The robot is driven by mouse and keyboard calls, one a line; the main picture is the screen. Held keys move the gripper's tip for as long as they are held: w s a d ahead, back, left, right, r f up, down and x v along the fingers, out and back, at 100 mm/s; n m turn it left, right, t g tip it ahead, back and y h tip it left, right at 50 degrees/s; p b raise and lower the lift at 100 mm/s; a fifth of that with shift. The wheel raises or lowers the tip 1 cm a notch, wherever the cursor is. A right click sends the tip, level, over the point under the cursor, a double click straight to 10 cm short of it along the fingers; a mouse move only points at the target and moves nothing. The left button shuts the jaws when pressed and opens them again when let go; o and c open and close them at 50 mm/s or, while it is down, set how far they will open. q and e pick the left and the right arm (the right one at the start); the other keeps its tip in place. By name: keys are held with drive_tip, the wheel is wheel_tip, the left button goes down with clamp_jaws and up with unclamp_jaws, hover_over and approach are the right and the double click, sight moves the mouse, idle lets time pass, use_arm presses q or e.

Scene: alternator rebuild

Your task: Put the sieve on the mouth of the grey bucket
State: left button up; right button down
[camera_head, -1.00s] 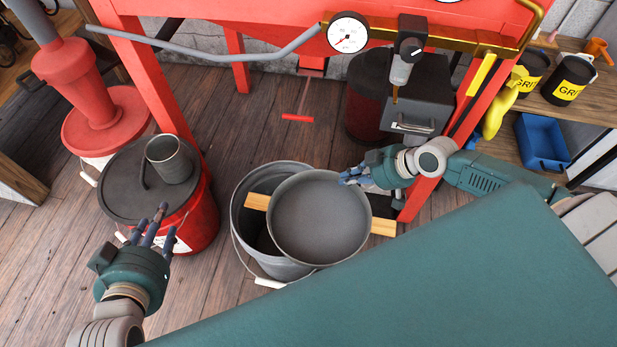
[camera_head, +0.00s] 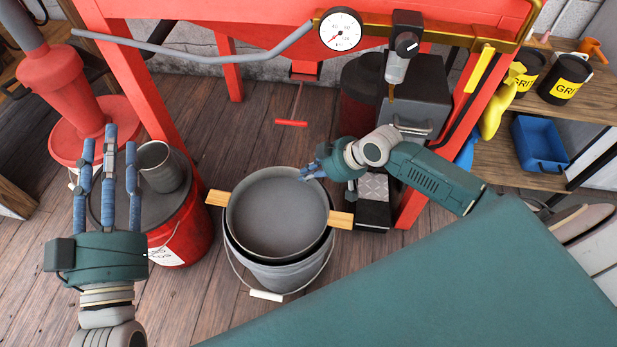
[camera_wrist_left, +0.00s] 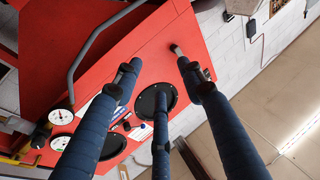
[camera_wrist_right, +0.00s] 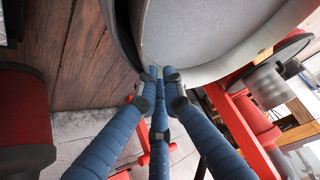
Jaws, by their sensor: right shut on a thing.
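The sieve (camera_head: 278,212) is a round grey pan with wooden pieces sticking out on both sides. It is over the mouth of the grey bucket (camera_head: 282,276) and hides most of that mouth; I cannot tell whether it rests on the rim or is just above it. My right gripper (camera_head: 308,172) is shut on the sieve's far right rim. In the right wrist view the closed fingertips (camera_wrist_right: 160,75) meet at the sieve's wall (camera_wrist_right: 215,40). My left gripper (camera_head: 110,140) is empty, fingers spread, above the red bucket's lid. The left wrist view shows its fingers (camera_wrist_left: 160,80) apart.
A red bucket (camera_head: 200,225) with a dark lid and a metal cup (camera_head: 160,166) stands left of the grey bucket. A red cabinet frame (camera_head: 410,205) stands behind. A green surface (camera_head: 430,285) fills the lower right. Bare wooden floor shows in front of the buckets.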

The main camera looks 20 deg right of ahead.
use_arm(q)
drive_tip(key=shift+s+r+t+h, duration=0.25)
drive_tip(key=shift+r+t, duration=0.1)
drive_tip(key=shift+r, duration=0.4)
drive_tip(key=shift+s+r+t+h, duration=0.15)
drive_tip(key=shift+s+r+t, duration=0.15)
drive_tip(key=shift+r, duration=0.45)
use_arm(e)
drive_tip(key=shift+f, duration=0.5)
